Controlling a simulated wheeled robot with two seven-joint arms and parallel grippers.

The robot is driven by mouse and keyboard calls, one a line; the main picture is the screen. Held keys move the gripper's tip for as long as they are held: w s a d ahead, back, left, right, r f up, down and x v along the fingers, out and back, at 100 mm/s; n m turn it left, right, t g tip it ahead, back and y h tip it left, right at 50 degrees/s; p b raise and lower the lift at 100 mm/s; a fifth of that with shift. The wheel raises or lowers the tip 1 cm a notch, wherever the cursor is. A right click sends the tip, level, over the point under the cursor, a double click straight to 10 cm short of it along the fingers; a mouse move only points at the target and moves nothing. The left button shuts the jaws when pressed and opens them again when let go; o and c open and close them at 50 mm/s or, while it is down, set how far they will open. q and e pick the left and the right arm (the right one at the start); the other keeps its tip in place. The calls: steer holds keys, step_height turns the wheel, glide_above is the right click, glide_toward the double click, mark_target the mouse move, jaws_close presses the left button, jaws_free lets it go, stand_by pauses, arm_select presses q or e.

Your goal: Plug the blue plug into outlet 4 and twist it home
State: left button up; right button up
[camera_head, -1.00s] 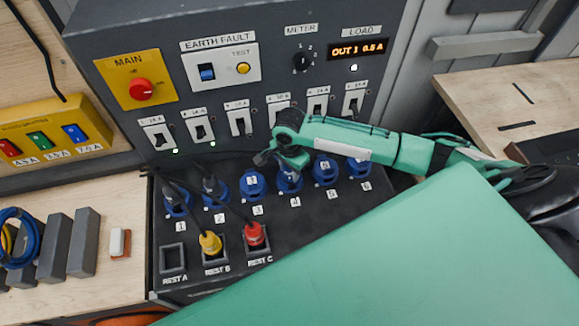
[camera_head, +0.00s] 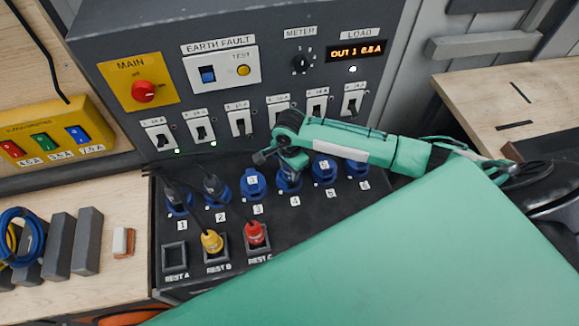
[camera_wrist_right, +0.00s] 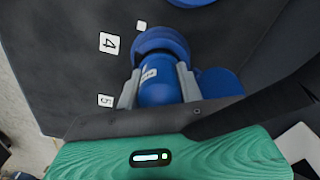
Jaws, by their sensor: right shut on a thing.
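The blue plug (camera_wrist_right: 158,88) is between the two grey fingers of my right gripper (camera_wrist_right: 158,90) in the right wrist view. Its front end meets the round blue outlet 4 (camera_wrist_right: 162,40), beside the label 4. How deep it sits and how far it is turned cannot be told. In the head view my right gripper (camera_head: 291,166) is above outlet 4 (camera_head: 289,186) and hides most of the plug. My left gripper is not in view.
Dark plugs with cords stand at outlet 1 (camera_head: 177,203) and outlet 2 (camera_head: 216,190). Outlets 3 (camera_head: 253,183), 5 (camera_head: 325,170) and 6 (camera_head: 357,168) flank the row. Yellow (camera_head: 211,242) and red (camera_head: 255,234) plugs sit in rests B and C. Breaker switches line the upright panel behind.

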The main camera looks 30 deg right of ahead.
steer(key=shift+r+m+p, duration=0.1)
steer(key=shift+m+p, duration=0.45)
steer(key=shift+m, duration=0.05)
steer(key=shift+a+m, duration=0.1)
steer(key=shift+m, duration=0.3)
steer(key=shift+c, duration=0.3)
jaws_close()
steer(key=shift+w+m, duration=0.1)
steer(key=shift+m, duration=1.5)
steer(key=shift+m, duration=0.7)
steer(key=shift+m, duration=0.7)
